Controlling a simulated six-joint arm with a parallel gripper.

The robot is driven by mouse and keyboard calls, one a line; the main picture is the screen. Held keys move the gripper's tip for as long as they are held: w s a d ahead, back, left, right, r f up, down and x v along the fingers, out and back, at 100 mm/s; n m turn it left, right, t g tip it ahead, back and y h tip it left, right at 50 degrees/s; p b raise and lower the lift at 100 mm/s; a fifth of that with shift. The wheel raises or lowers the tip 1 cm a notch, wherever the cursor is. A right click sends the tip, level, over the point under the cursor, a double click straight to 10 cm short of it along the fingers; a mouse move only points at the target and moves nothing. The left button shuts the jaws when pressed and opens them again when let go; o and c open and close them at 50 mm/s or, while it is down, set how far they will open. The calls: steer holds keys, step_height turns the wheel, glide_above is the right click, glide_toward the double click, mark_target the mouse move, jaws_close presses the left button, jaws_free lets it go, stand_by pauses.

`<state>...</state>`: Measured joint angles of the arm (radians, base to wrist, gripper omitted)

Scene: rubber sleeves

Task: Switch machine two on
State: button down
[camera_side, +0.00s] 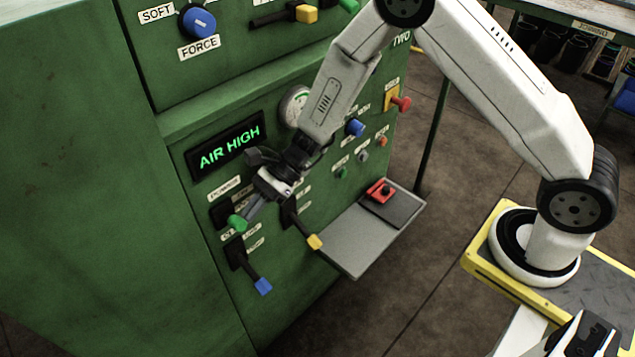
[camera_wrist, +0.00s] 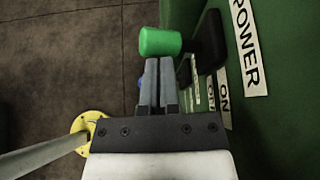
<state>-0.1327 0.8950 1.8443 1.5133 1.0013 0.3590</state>
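The green machine (camera_side: 60,130) bears the word TWO near its upper right edge. Its lit display (camera_side: 229,146) reads AIR HIGH. A lever with a green knob (camera_side: 237,222) sticks out of a dark slot below the POWER label (camera_side: 223,188); the label also shows in the wrist view (camera_wrist: 245,45), with small ON and OFF labels beside it. My gripper (camera_side: 251,208) is at this lever. In the wrist view its fingers (camera_wrist: 160,62) are close together, and the green knob (camera_wrist: 160,42) is just beyond their tips. I cannot tell whether they touch it.
A blue-tipped lever (camera_side: 262,285) hangs just below, and a yellow-tipped lever (camera_side: 314,241) is to the right. A blue knob (camera_side: 355,127) and small buttons sit above the shelf.

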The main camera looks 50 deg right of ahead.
steer(key=shift+a+r, duration=0.15)
steer(key=shift+a, duration=0.05)
steer(key=v, duration=0.8)
steer(key=shift+d, duration=0.1)
stand_by(0.3)
steer(key=s+d+r+n+t+h, duration=0.1)
steer(key=s+d+r+n+h, duration=0.1)
steer(key=s+d+n+h, duration=0.4)
steer(key=s+d+r+n+h, duration=0.3)
steer(key=s+d+n+h, duration=0.2)
steer(key=s+d+n, duration=0.3)
steer(key=n, duration=0.3)
steer(key=shift+s+t+h, duration=0.25)
steer(key=shift+t+h, duration=0.15)
